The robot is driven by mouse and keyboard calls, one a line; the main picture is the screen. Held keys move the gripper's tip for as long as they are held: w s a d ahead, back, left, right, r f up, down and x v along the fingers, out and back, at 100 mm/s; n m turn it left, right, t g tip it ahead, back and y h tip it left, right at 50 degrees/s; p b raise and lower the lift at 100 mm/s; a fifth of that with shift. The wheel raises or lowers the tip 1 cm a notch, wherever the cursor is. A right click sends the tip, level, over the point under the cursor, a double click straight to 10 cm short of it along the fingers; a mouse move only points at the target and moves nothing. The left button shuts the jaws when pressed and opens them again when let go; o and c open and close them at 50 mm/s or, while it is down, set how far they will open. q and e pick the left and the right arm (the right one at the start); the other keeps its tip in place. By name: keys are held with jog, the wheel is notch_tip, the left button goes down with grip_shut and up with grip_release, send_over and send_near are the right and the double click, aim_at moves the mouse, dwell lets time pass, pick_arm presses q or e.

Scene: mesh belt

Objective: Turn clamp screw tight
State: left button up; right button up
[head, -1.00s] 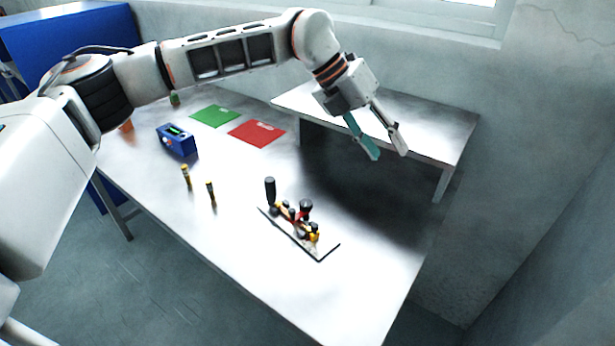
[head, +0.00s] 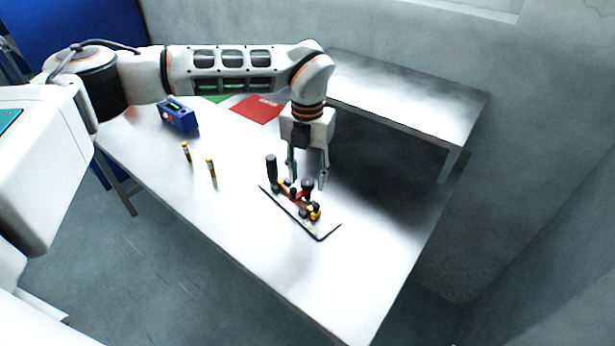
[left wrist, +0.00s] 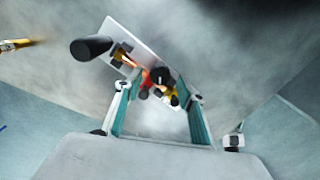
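The clamp fixture is a light base plate (head: 322,231) lying on the metal table, with a black upright handle (head: 271,168), red and yellow parts, and a black knob (head: 308,186) on it. My left gripper (head: 307,182) points down just behind the fixture, its fingers apart and nothing between them. In the left wrist view the open teal fingers (left wrist: 160,112) frame the knob end of the fixture, whose black knob (left wrist: 161,76) lies just beyond the fingertips. Which part is the clamp screw I cannot tell for certain. My right gripper is not in view.
Two yellow-and-black cylinders (head: 211,168) stand left of the fixture. A blue box (head: 179,115), a red sheet (head: 259,108) and a partly hidden green sheet (head: 216,99) lie farther back. The table's front right is clear.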

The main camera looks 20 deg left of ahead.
pick_arm(q)
jog(key=shift+f, duration=0.5)
jog(key=c, duration=1.1)
jog(key=m+p, duration=0.1)
jog(key=m, duration=0.2)
jog(key=shift+r, duration=0.1)
jog(key=shift+d+m+p, duration=0.1)
jog(key=shift+m+p, duration=0.45)
jog(key=shift+m, duration=1.35)
